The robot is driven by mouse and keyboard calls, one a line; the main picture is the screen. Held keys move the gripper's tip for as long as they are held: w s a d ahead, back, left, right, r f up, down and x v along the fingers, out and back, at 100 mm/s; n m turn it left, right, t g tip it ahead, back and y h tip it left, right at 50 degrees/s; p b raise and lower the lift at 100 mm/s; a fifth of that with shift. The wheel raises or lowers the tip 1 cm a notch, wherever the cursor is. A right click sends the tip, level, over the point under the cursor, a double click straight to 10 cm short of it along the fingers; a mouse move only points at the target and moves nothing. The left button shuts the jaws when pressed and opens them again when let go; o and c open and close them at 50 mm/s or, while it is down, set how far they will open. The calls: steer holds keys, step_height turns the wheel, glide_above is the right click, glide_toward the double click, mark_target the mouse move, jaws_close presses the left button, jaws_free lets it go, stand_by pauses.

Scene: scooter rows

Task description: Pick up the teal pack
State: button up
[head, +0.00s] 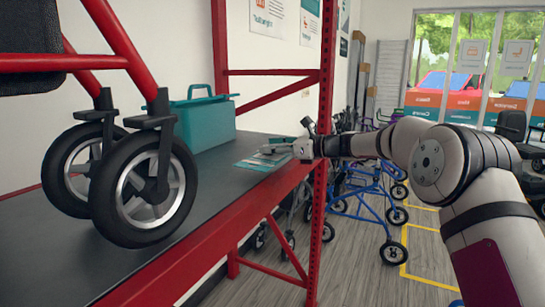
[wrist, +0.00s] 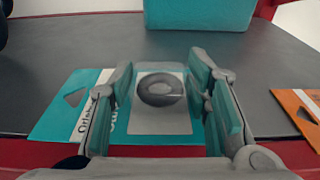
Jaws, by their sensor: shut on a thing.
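In the head view the pack (head: 258,163) is on the dark shelf near the front edge, under my gripper (head: 272,150). My gripper is shut on the pack, which is at or very near shelf height; I cannot tell if it is clear of the surface. The fingers hide part of it.
An orange pack (wrist: 302,112) lies to the right in the wrist view. A teal case (head: 205,122) stands behind on the shelf (head: 200,215). A wheeled red frame (head: 140,190) stands at the left. A red upright post (head: 322,130) is close beside my arm.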

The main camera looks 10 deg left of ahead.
steer(key=w+d+b, duration=0.1)
steer(key=w+d, duration=0.2)
steer(key=d, duration=0.4)
steer(key=w+d+r+b, duration=0.1)
steer(key=w+d, duration=0.2)
steer(key=d, duration=0.4)
steer(key=shift+w+d+r, duration=0.2)
steer(key=shift+w+d, duration=0.05)
steer(key=shift+w, duration=0.1)
